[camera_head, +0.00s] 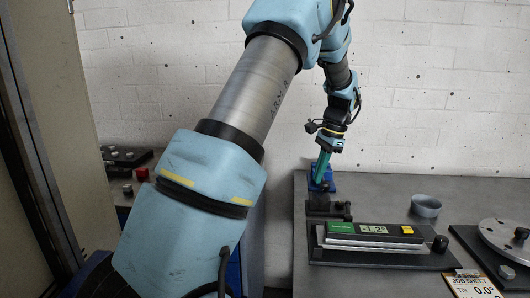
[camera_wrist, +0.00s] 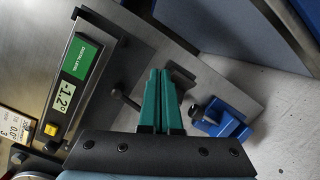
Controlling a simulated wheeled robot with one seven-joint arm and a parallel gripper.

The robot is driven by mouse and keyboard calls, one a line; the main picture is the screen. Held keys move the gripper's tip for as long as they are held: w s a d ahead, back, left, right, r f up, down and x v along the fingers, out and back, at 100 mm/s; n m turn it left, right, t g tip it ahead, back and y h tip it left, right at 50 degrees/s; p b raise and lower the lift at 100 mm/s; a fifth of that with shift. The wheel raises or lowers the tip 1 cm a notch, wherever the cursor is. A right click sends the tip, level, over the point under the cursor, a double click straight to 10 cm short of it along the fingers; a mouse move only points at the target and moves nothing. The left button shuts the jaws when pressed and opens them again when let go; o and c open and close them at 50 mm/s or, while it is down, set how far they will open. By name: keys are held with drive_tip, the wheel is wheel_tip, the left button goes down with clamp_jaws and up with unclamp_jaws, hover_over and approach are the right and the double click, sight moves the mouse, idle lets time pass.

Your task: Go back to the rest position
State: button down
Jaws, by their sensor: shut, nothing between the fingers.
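My gripper (camera_head: 318,181) is at the back left of the grey table, pointing down, with its teal fingers together and empty. In the wrist view the gripper (camera_wrist: 162,72) shows its two fingers side by side. A blue fixture (camera_head: 330,180) stands right by the fingertips in the head view; I cannot tell whether they touch.
A digital level (camera_head: 372,230) lies on a dark base in front of my gripper. A grey cup (camera_head: 426,206) stands behind it. A metal disc (camera_head: 508,238) with a black knob and a job sheet (camera_head: 470,284) are at right. A white brick wall (camera_head: 440,90) stands behind.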

drive_tip(key=s+a+f+n+t+h, duration=0.1)
drive_tip(key=s+a+n+h, duration=0.1)
drive_tip(key=s+a+n, duration=1)
drive_tip(key=s+a, duration=0.7)
drive_tip(key=a, duration=0.4)
drive_tip(key=shift+f+n+t+h, duration=0.3)
drive_tip(key=shift+f+h, duration=0.1)
